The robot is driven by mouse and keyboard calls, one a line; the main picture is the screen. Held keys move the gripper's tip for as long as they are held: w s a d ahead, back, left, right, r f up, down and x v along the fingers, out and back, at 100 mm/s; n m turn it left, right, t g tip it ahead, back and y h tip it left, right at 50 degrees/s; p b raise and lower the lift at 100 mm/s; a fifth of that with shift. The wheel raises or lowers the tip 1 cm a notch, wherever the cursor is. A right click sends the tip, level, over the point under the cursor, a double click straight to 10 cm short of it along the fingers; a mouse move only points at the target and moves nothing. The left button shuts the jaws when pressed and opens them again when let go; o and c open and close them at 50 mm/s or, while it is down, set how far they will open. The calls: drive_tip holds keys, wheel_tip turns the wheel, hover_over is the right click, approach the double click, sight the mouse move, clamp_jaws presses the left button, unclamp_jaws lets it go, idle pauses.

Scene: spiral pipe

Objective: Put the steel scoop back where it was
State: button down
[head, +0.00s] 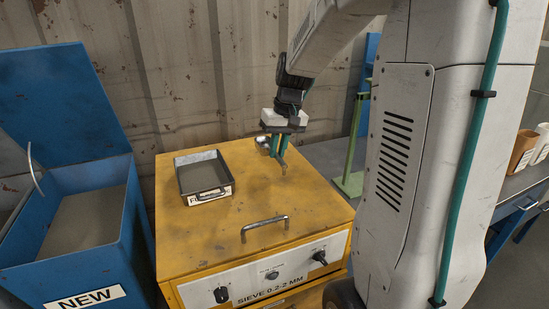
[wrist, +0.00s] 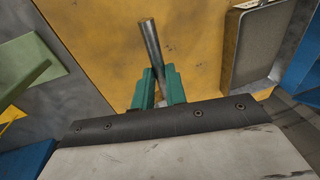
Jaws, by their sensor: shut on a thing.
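My gripper (head: 277,150) is above the back right part of the yellow sieve machine's top (head: 300,200). Its teal fingers (wrist: 159,88) are shut on the steel scoop, whose rod-like handle (wrist: 150,45) sticks out beyond them in the wrist view. In the head view the handle end (head: 284,165) shows just below the fingers. A shiny rounded part (head: 262,141), apparently the scoop's bowl, shows left of the fingers. The rest of the scoop is hidden by the gripper. I cannot tell whether the scoop touches the yellow top.
A dark tray (head: 231,186) with grey contents and a partly readable label stands on the machine's left side. A metal handle (head: 265,225) rises near its front. A blue open bin (head: 135,215) marked NEW is at left.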

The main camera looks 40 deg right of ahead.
sight(278, 158)
drive_tip(key=shift+f, duration=1.75)
drive_tip(key=shift+f, duration=0.1)
drive_tip(key=c, duration=1.4)
unclamp_jaws()
drive_tip(key=shift+c, duration=0.2)
wheel_tip(278, 158, up, 11)
drive_tip(key=s+d, duration=0.1)
drive_tip(key=d, duration=0.1)
drive_tip(key=s+a+r, duration=0.2)
drive_tip(key=s+a, duration=0.2)
drive_tip(key=a, duration=0.2)
drive_tip(key=s+a+f+n, duration=0.1)
drive_tip(key=s+a, duration=0.5)
drive_tip(key=s, duration=0.3)
drive_tip(key=s+a+f+n+h, duration=0.1)
drive_tip(key=s+a+f+n, duration=0.1)
drive_tip(key=s+a, duration=0.4)
drive_tip(key=s, duration=0.4)
drive_tip(key=shift+f+h, duration=0.3)
